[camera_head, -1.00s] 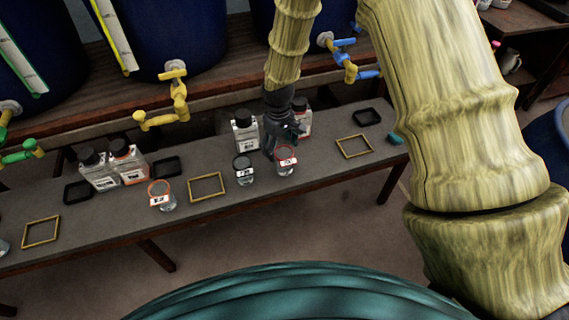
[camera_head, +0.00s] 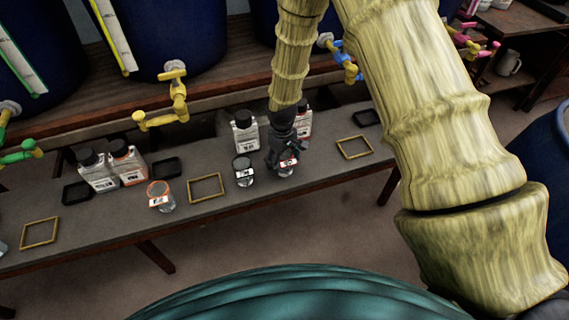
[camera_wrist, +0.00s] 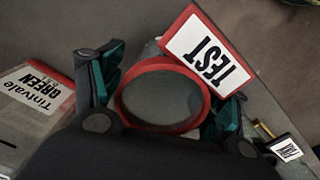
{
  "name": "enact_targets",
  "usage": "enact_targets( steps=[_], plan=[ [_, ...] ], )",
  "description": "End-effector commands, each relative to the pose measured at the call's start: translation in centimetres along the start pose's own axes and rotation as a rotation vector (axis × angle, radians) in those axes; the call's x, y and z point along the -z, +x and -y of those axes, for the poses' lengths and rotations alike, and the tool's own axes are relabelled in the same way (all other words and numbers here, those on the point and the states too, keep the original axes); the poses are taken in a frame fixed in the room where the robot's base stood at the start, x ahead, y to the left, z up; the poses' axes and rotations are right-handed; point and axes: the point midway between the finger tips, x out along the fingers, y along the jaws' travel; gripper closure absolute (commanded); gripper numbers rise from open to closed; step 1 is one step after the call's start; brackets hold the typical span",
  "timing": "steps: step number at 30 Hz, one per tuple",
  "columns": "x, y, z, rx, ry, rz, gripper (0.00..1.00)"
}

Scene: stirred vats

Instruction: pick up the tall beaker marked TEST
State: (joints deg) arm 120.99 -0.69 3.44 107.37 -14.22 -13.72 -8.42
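The tall beaker marked TEST is clear glass with a red rim and a white, red-edged label; its rim (camera_wrist: 166,96) and label show in the wrist view. In the head view the beaker (camera_head: 287,170) stands on the grey bench, partly hidden by my gripper (camera_head: 283,155). In the wrist view my gripper (camera_wrist: 165,98) has its two teal-padded fingers apart, one on each side of the rim. Small gaps seem to show between pads and glass. The lower beaker is hidden.
A dark-rimmed beaker (camera_head: 243,172) stands close left of it. Bottles (camera_head: 245,133) stand behind. Another yellow frame (camera_head: 354,147) lies to the right.

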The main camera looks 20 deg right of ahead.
Motion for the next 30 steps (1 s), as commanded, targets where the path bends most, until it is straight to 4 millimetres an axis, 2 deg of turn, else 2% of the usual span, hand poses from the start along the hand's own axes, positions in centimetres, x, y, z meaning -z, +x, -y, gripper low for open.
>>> enact_targets(
  steps=[1,6,20,23,29,30],
  plan=[
    [0.0,0.0,0.0,0.0,0.0,0.0,0.38],
    [0.0,0.0,0.0,0.0,0.0,0.0,0.68],
    [0.0,-0.2,0.0,0.001,0.0,0.001,0.69],
    [0.0,-1.0,0.0,0.0,0.001,0.0,0.7],
    [0.1,-3.7,-0.1,0.0,0.001,-0.002,0.7],
    [-0.6,-3.7,0.5,0.001,0.0,0.003,0.7]
  ],
)
